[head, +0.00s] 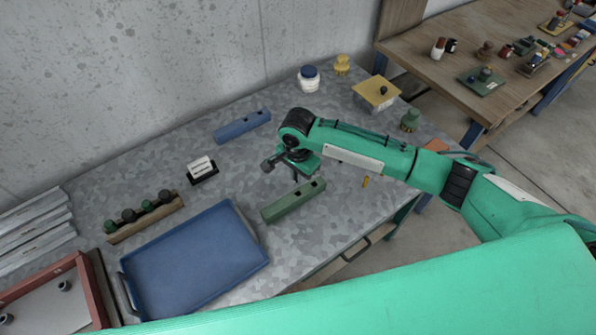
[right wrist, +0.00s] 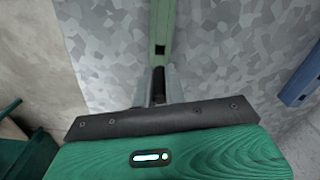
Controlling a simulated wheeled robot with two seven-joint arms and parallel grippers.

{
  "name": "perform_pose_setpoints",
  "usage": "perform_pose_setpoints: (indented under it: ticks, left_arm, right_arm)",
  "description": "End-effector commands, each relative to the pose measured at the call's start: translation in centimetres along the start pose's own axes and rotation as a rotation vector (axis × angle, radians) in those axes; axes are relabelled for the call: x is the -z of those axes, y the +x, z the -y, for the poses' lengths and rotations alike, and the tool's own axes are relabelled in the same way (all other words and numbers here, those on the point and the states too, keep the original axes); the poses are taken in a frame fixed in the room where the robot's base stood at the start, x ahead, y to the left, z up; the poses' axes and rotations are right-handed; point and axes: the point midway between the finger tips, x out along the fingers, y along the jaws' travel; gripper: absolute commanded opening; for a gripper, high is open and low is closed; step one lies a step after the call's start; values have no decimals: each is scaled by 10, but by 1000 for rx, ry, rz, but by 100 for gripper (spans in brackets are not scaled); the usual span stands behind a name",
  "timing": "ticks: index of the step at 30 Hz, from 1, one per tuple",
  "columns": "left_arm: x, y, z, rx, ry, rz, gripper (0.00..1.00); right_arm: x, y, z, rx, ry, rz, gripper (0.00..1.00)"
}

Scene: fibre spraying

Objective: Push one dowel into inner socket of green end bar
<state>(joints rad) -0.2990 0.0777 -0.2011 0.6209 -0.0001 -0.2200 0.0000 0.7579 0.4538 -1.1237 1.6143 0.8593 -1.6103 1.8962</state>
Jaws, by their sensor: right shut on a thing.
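The green end bar (head: 293,201) lies on the grey table below my right gripper, with dark socket holes in its top. In the right wrist view the green bar (right wrist: 162,22) runs upward from the fingertips, with one square dark socket visible. My right gripper (right wrist: 159,92) is shut on a dark dowel (right wrist: 158,76), whose end points toward the bar. In the head view my right gripper (head: 295,176) is just above the bar's far side, and the dowel is hidden there. I cannot tell whether the dowel touches the bar. My left gripper is not in view.
A blue bar (head: 242,126) lies behind. A blue tray (head: 190,262) and a wooden rack (head: 146,219) with several knobs stand at left. A white card holder (head: 202,170) stands between. A small yellow piece (head: 365,182) lies right of the green bar, near the table's edge.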

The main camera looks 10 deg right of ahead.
Motion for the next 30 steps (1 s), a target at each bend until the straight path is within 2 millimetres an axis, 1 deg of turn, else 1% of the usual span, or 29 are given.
perform_pose_setpoints:
  ticks: [1, 3, 9, 15, 21, 30]
  left_arm:
    - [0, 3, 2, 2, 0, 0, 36]
    - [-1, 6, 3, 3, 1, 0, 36]
    - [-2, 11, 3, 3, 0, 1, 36]
    - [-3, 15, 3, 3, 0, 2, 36]
    - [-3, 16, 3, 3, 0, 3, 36]
    - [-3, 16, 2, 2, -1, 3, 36]
  right_arm:
    - [0, 8, 0, -2, 2, 1, 0]
    - [0, 15, 0, -1, 2, 1, 0]
    - [0, 35, 0, -1, 2, 0, 0]
    - [0, 50, 0, 1, 2, 1, 0]
    - [0, 56, 0, 1, 0, 0, 0]
    - [0, 57, 0, 1, 0, 0, 0]
